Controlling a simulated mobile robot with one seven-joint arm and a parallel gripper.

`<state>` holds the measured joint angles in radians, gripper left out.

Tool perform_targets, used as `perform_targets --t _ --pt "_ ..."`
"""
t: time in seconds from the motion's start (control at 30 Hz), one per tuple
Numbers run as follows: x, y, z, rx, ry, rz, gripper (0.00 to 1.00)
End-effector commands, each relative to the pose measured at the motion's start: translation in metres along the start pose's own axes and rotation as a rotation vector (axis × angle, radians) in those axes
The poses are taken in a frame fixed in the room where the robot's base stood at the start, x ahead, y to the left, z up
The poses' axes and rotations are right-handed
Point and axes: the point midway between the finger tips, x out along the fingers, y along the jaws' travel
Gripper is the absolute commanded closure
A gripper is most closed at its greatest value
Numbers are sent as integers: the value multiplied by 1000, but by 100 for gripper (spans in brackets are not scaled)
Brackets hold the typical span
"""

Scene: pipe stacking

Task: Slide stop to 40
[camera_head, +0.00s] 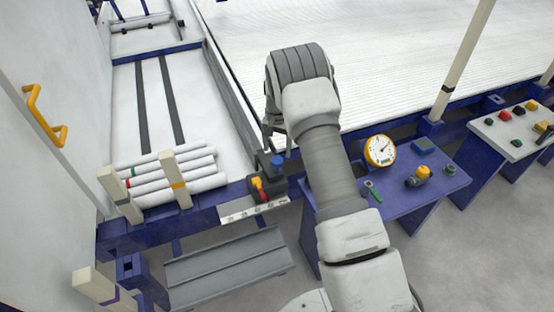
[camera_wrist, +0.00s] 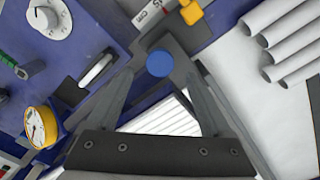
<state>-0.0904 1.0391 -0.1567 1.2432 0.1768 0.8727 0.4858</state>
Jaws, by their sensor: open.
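The stop is a dark block (camera_head: 266,182) on the blue rail, with a blue round knob (camera_head: 277,162) on top and an orange-and-red part (camera_head: 259,188) at its front. A white ruler strip (camera_head: 253,210) runs along the rail in front of it; its numbers are too small to read. My gripper (camera_head: 279,148) hangs just above and behind the stop, open and empty. In the wrist view, the blue knob (camera_wrist: 160,62) shows between the two fingertips. Whether they touch it I cannot tell. The orange part (camera_wrist: 191,11) shows at the top.
Several white pipes (camera_head: 175,178) lie left of the stop behind cream posts (camera_head: 174,180). A blue table (camera_head: 415,190) on the right carries a round yellow gauge (camera_head: 380,150), a green-handled tool (camera_head: 373,191) and a yellow knob (camera_head: 423,171). A grey slatted tray (camera_head: 228,265) sits below the rail.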

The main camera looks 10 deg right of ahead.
Motion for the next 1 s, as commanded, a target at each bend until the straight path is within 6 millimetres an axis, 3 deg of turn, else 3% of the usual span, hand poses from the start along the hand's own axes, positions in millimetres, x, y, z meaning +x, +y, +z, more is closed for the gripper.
perform_targets --t 0.1,0.3,0.67,1.0 --pt "24 0 0 0 -2 1 16" --pt "43 0 0 0 0 0 16" --pt "46 0 0 0 0 0 16" --pt "46 0 0 0 0 0 77"
